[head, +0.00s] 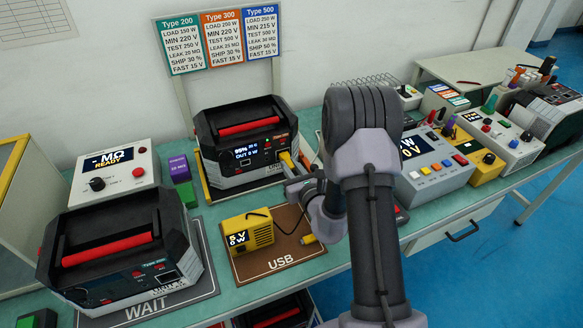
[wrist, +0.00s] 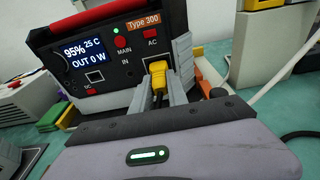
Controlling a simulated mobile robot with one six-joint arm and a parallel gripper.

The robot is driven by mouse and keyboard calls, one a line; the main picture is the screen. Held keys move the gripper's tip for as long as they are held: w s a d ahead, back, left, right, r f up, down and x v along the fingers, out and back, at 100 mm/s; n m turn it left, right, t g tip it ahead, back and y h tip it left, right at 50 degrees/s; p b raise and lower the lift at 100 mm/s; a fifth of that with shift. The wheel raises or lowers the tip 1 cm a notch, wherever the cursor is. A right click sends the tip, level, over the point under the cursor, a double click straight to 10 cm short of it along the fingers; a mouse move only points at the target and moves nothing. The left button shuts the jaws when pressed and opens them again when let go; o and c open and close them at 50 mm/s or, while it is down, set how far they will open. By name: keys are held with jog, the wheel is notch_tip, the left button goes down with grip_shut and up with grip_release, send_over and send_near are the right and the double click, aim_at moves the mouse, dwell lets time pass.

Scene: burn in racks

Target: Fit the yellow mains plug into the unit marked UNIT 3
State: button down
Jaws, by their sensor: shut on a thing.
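A black unit (head: 245,145) with a red handle stands at the back middle of the bench. In the wrist view its front (wrist: 110,60) reads Type 300, 95%, 25 C and OUT 0 W. I cannot make out a UNIT 3 mark. My gripper (wrist: 165,80) is shut on the yellow mains plug (wrist: 157,70), with grey fingers on both sides. The plug is at the unit's AC socket, below the AC label. Its tip is hidden, so I cannot tell how deep it sits. In the head view, the plug (head: 286,159) shows at the unit's right front.
Another black unit (head: 115,245) stands on the WAIT mat (head: 208,285). A yellow 5 V load box (head: 249,232) stands on the brown USB mat (head: 285,262). A white MΩ meter (head: 117,168) is at left. Several testers, including a grey one (head: 432,170), stand at right.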

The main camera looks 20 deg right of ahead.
jog(key=shift+w, duration=0.65)
jog(key=c, duration=1.2)
grip_release()
jog(key=shift+w, duration=0.1)
